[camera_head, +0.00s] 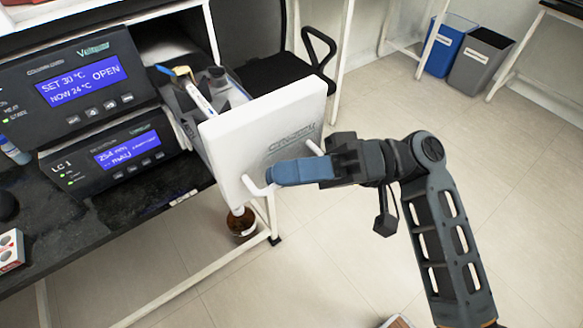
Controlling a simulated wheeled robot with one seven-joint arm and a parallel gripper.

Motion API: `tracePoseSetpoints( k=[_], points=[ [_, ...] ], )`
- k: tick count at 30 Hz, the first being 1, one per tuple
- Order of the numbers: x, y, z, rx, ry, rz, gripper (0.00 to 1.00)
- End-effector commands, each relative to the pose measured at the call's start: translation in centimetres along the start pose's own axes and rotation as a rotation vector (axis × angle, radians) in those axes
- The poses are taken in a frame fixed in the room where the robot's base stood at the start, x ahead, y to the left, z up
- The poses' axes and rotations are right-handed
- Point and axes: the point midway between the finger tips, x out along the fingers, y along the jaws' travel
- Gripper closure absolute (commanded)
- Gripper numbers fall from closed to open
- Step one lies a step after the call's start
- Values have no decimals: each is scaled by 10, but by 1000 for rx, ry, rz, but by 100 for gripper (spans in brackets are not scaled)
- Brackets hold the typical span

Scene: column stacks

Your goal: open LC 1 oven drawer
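The LC 1 stack (110,160) stands at the left with lit blue displays; the upper one reads OPEN. The oven drawer (262,125) is pulled out from the stack's right part, its white front panel facing my arm. Bottles and a column-like tube show inside it. The white drawer handle (258,189) sticks out from the panel. My gripper (300,171) with blue fingers is at the handle and covers its middle, with handle ends showing on either side. Only one finger shows clearly, so its grip is hidden.
A white frame with a brown bottle (241,222) stands below the drawer. A black chair (275,70) is behind it. Blue and grey bins (480,60) stand at the back right. The tiled floor on the right is mostly clear.

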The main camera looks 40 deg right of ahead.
Motion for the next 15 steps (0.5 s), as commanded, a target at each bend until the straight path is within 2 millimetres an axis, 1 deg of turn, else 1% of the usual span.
tracePoseSetpoints(
  k=[4,9,15],
  points=[
    [-14,2,0,-1,2,1,80],
    [-42,3,0,0,3,3,80],
    [-69,2,0,0,2,3,80]
  ],
)
